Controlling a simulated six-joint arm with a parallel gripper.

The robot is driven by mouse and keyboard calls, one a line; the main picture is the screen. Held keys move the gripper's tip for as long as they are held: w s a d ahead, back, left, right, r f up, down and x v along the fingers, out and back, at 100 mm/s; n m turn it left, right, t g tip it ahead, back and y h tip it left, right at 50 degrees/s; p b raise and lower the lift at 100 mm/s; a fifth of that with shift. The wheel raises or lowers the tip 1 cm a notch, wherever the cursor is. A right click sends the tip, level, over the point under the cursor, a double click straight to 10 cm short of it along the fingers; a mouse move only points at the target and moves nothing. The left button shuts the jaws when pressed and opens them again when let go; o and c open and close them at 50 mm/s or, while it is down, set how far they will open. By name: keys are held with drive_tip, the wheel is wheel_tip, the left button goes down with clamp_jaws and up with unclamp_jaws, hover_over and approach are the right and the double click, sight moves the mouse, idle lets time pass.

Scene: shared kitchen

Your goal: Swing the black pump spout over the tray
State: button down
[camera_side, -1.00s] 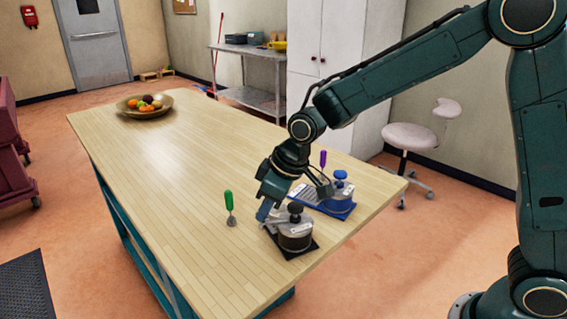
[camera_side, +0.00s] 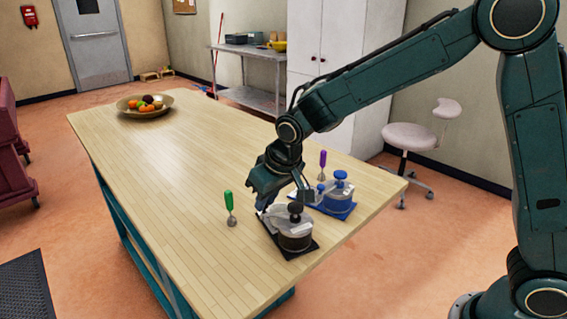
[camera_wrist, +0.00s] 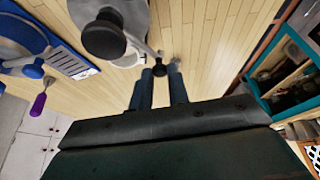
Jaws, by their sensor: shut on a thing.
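The black pump (camera_side: 295,238) has a round body, a grey top and a black knob, and stands on a dark base plate (camera_side: 300,252) near the table's front corner. Its knob (camera_wrist: 104,40) shows large in the wrist view. A thin spout arm (camera_wrist: 143,46) runs from its top to a small black end between my fingertips. My gripper (camera_wrist: 163,76) is shut on that spout end. In the side view my gripper (camera_side: 258,203) hangs low, left of and behind the pump's knob.
A blue pump (camera_side: 339,195) on a blue plate stands just behind, to the right. A green-handled tool (camera_side: 229,207) stands to the left and a purple-handled one (camera_side: 322,163) behind. A fruit bowl (camera_side: 144,110) is at the far end. The table's middle is clear.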

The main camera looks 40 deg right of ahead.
drive_tip(key=shift+w+d+m+g+h, duration=0.25)
drive_tip(key=shift+d+m+h, duration=0.5)
drive_tip(key=shift+m, duration=0.9)
drive_tip(key=shift+w+d+m+g+h, duration=0.2)
drive_tip(key=shift+d+m+h, duration=0.25)
drive_tip(key=shift+d+m, duration=0.9)
drive_tip(key=shift+w+d+m+g+h, duration=0.2)
drive_tip(key=shift+d+m+h, duration=0.35)
drive_tip(key=shift+m, duration=1.45)
drive_tip(key=c, duration=1.3)
unclamp_jaws()
drive_tip(key=shift+c, duration=0.2)
drive_tip(key=shift+s+a+r, duration=0.1)
wheel_tip(320, 180, up, 13)
hover_over(279, 221)
